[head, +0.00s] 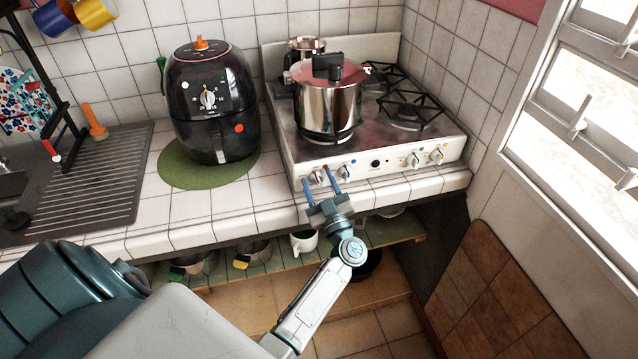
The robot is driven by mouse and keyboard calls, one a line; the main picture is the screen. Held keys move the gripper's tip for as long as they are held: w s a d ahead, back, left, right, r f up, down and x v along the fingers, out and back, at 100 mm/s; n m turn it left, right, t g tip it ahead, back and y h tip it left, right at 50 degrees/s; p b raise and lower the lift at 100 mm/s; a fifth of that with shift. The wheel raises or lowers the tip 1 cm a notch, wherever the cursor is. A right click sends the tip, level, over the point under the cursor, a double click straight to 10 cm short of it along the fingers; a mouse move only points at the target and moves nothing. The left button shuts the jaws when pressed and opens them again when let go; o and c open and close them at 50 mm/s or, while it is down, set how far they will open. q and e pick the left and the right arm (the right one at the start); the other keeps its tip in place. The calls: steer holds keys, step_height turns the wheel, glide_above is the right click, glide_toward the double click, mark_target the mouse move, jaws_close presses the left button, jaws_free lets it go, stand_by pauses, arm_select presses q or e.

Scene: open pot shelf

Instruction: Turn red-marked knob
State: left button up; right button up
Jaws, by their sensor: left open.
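The stove (375,182) has a white front panel with a row of knobs and small coloured marks. Another knob (344,171) with a blue mark is just to the right. Two more knobs (413,160) sit farther right. My right gripper is not in view.
A steel pot (329,108) with a red lid stands on the stove above the left knobs. A black air fryer (212,100) stands on a green mat (180,172) to the left. Pots sit on a shelf (385,232) below the counter edge.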

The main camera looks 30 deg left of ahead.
arm_select(q)
steer(key=b+v, duration=0.1)
steer(key=v, duration=0.9)
steer(key=shift+s+d+f, duration=0.2)
steer(key=shift+d+f, duration=0.05)
jaws_close()
stand_by(1.4)
